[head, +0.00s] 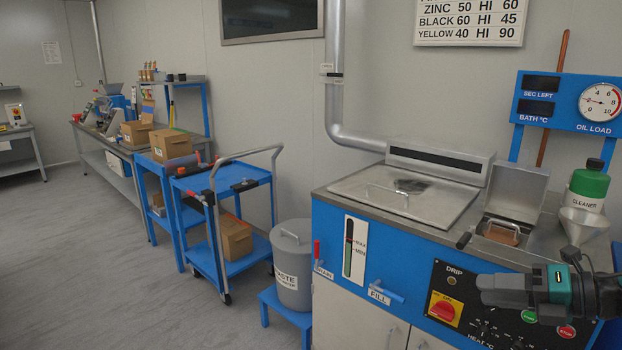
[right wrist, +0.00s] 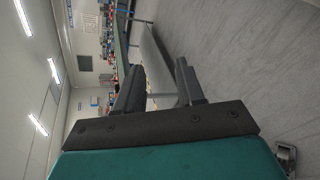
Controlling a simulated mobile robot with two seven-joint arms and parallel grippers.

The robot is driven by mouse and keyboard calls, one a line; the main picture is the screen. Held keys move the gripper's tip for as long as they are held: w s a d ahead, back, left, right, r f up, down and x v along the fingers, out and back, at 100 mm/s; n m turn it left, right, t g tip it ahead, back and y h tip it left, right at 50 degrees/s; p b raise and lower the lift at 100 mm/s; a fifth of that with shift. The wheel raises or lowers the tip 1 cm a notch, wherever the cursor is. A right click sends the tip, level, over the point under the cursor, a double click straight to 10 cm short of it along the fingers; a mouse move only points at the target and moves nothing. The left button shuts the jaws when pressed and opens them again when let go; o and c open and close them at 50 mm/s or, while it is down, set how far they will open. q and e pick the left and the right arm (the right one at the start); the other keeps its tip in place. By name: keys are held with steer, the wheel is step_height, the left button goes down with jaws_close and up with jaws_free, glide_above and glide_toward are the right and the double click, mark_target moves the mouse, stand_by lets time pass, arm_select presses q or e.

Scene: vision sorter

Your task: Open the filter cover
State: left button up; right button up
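The filter housing (head: 509,231) is a metal well at the right end of the machine's top. A grey metal cover (head: 519,190) stands raised and tilted back behind its opening, so it looks open. A brownish piece with a handle (head: 502,233) shows inside. A dark knob (head: 464,240) sticks out at the housing's front left. My right gripper (head: 484,290) is in front of the machine, lower than the housing and apart from it, pointing left. In the right wrist view its fingers (right wrist: 160,82) are apart with nothing between them. My left gripper is out of view.
A lidded vat (head: 405,192) fills the top's left part. A cleaner bottle (head: 589,187) and funnel (head: 583,220) stand right of the housing. The drip switch panel (head: 478,310) is close to my right gripper. A waste bin (head: 292,265) and blue cart (head: 222,182) stand left.

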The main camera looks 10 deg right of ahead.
steer(key=s+a+f+m+t+h+p, duration=0.15)
steer(key=s+a+f+m+h, duration=0.35)
steer(key=f+m, duration=0.6)
steer(key=s+a+f+m+t+h, duration=0.2)
steer(key=s+a+f+m, duration=0.2)
steer(key=a+f+m, duration=0.6)
steer(key=s+a+f+m+g+h, duration=0.1)
steer(key=s+a+f+m+g, duration=0.1)
steer(key=s+a+m, duration=0.4)
steer(key=f+m, duration=0.1)
steer(key=m, duration=0.1)
steer(key=shift+m, duration=0.4)
steer(key=shift+w+d+g, duration=0.15)
steer(key=shift+w+g, duration=0.05)
steer(key=shift+g, duration=0.05)
